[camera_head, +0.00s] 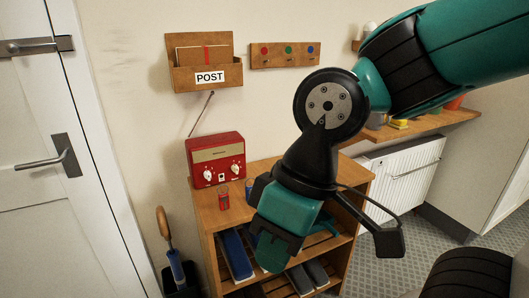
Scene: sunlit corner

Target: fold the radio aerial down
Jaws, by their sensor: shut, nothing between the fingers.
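The red radio (215,158), with a cream front panel and two white knobs, stands on the wooden shelf unit against the wall. Its thin aerial (201,113) is raised from the left back of the radio and leans to the right, its tip just below the letter box. My gripper (273,254) is to the right of and nearer than the radio, apart from it, over the front of the shelf unit. It is shut and empty and points downward. Its fingertips are hard to make out.
The wooden POST box (208,76) hangs close above the aerial. A hook rail (284,55) is to its right. A radiator (402,175) is right.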

